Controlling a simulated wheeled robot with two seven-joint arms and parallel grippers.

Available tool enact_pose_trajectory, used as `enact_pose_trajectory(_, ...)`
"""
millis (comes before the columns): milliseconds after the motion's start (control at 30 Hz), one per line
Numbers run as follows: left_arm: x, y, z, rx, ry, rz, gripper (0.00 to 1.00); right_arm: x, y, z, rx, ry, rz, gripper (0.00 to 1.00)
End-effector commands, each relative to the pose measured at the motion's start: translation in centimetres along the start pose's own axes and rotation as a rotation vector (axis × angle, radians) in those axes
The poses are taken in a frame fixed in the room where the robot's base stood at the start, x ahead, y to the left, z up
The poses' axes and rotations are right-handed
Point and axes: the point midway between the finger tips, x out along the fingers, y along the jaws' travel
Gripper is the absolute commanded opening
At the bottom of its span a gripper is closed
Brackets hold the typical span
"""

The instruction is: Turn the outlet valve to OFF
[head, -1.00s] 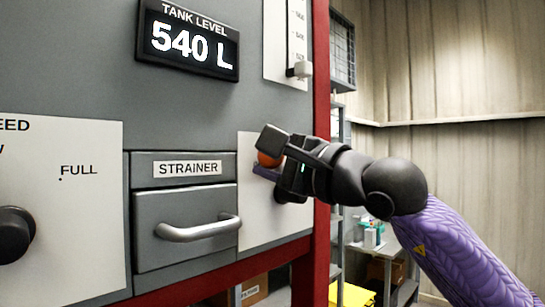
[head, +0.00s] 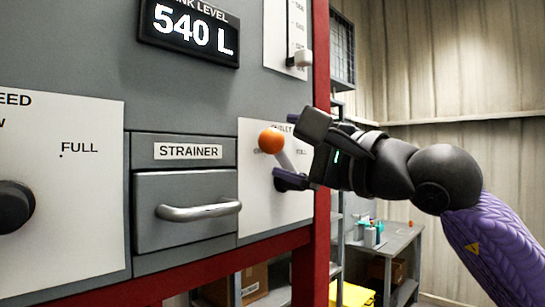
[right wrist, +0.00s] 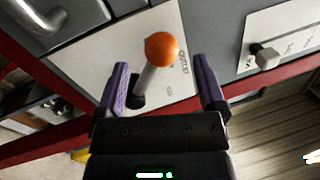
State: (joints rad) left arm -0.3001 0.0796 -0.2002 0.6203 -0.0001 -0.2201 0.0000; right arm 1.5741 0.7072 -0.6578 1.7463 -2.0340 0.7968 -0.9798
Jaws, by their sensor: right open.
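The outlet valve is a grey lever with an orange ball knob (head: 271,140) on a white panel (head: 258,215). In the head view the lever leans up and left from its dark pivot. In the right wrist view the ball (right wrist: 161,49) and lever show between the two purple fingers, with clear gaps on both sides. My right gripper (head: 289,148) is open and empty, just right of the ball, one finger above and one below. It also shows in the right wrist view (right wrist: 160,64). The panel's small labels are partly hidden or too small to read. My left gripper is out of view.
The strainer drawer (head: 186,235) with its bar handle is left of the panel, and a black knob (head: 14,208) is farther left. A slider (head: 300,58) sits above. A red frame post (head: 321,130) edges the panel. A bench (head: 385,245) stands behind at right.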

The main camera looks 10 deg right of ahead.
Motion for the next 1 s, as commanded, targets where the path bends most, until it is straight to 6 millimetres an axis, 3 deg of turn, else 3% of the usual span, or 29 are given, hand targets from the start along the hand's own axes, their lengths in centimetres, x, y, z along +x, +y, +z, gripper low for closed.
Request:
enact_pose_trajectory(33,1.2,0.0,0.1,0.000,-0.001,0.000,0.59,-1.4,0.7,-0.2,-0.002,0.002,-0.002,0.89)
enact_pose_trajectory(100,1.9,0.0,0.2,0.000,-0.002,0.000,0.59,-3.0,0.6,-0.2,-0.002,0.002,0.000,0.89)
enact_pose_trajectory(267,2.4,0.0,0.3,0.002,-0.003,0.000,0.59,-5.2,0.3,-0.1,0.000,0.001,0.000,0.89)
enact_pose_trajectory(767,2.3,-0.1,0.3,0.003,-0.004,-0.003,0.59,-5.2,0.5,0.3,0.023,-0.022,0.005,0.89)
enact_pose_trajectory(867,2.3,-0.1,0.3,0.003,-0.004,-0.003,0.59,-4.0,3.6,2.4,0.230,-0.196,0.017,0.89)
enact_pose_trajectory(967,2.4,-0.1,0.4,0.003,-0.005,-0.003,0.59,-3.8,7.5,5.2,0.742,-0.487,-0.005,0.89)
enact_pose_trajectory(1000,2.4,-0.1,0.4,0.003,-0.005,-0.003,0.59,-4.2,8.5,5.4,1.009,-0.587,-0.042,0.89)
